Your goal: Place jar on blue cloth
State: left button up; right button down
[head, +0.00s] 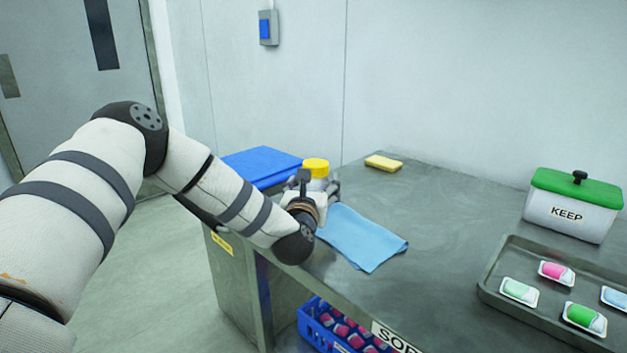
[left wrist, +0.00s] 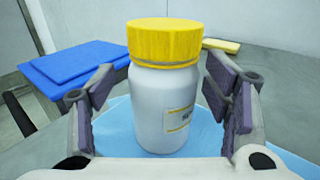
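The jar, white with a yellow lid and a small label, is upright between the fingers of my left gripper in the left wrist view (left wrist: 165,105). In the head view its yellow lid (head: 315,166) shows above my left gripper (head: 318,190), which hides its lower part. The gripper's fingers (left wrist: 160,90) are open, with a gap on each side of the jar. The light blue cloth (head: 365,240) lies flat on the table. In the left wrist view the jar's base appears to rest on the cloth (left wrist: 115,128). My right gripper is out of view.
A green-lidded KEEP box (head: 570,212) and a tray (head: 490,288) with several small packs stand at right. A blue crate (head: 318,335) sits below.

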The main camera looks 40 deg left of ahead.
pick_arm(q)
jog(key=shift+r, duration=0.25)
jog(key=shift+r, duration=0.25)
jog(key=shift+r+p, duration=0.4)
jog(key=shift+r, duration=0.3)
jog(key=v, duration=1.2)
jog(key=shift+f, duration=0.35)
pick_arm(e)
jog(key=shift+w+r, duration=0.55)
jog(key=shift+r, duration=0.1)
